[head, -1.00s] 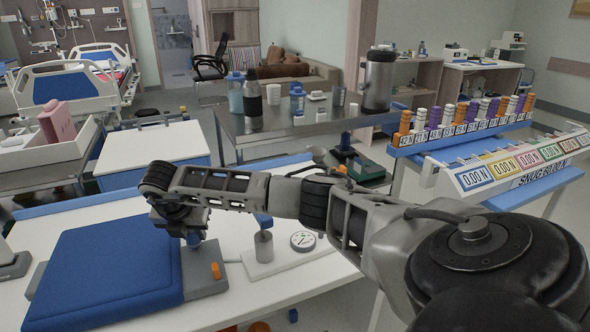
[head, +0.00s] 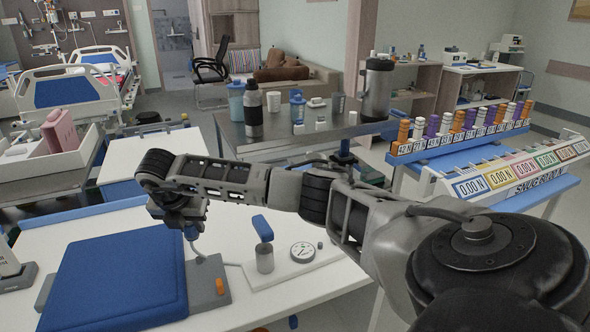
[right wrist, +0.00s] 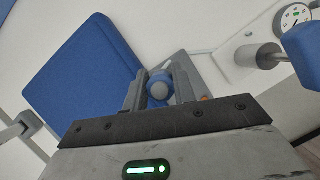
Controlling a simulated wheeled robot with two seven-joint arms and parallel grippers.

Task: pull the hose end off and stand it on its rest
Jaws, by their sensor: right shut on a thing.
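My right gripper (head: 190,232) is above the grey plate (head: 208,284) beside a blue cushion (head: 118,270). In the right wrist view its fingers (right wrist: 160,92) are shut on a blue hose end (right wrist: 160,78) with a grey round tip. In the head view the arm mostly hides it, and a thin grey part shows below the gripper. I cannot tell whether this part touches the plate. A grey tube runs from the plate towards a white base (head: 298,264). On that base stand a grey cylinder (head: 265,261) with a blue paddle (head: 262,228) above it, and a round dial (head: 302,252).
An orange knob (head: 220,286) sits on the grey plate. Behind the white table a metal table (head: 240,145) carries bottles and cups. A rack of coloured vials (head: 460,130) with number displays stands at the right.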

